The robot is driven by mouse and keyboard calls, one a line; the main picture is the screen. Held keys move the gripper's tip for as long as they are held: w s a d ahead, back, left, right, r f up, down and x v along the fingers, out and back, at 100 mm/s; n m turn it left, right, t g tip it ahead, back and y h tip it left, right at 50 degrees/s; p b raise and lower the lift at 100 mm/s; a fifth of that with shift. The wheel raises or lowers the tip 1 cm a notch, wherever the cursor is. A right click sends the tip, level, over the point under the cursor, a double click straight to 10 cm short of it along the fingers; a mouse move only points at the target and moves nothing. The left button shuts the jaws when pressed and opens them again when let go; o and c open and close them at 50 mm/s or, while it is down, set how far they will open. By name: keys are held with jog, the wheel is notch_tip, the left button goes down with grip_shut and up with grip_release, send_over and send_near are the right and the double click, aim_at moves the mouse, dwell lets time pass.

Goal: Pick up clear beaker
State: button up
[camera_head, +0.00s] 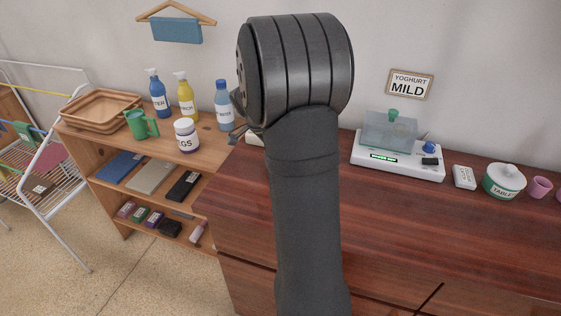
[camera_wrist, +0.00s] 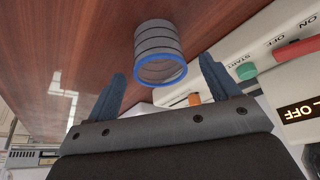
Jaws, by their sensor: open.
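The clear beaker (camera_wrist: 157,42), see-through with dark rings around it and a blue rim, stands on the reddish-brown wooden top (camera_wrist: 60,60) in the wrist view, which looks upside down. Its open rim faces my gripper (camera_wrist: 163,72). My gripper's two blue-grey fingers are spread wide, one to each side of the rim in the picture. The beaker's body lies mostly beyond the fingertips, and I see no contact.
A white device with a green START button (camera_wrist: 246,71) and a red button (camera_wrist: 297,48) sits close right of the beaker in the wrist view.

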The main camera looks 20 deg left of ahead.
jog(key=x, duration=0.3)
jog(key=shift+f, duration=0.25)
jog(key=shift+c, duration=0.2)
jog(key=c, duration=1.1)
jog(key=shift+o, duration=0.2)
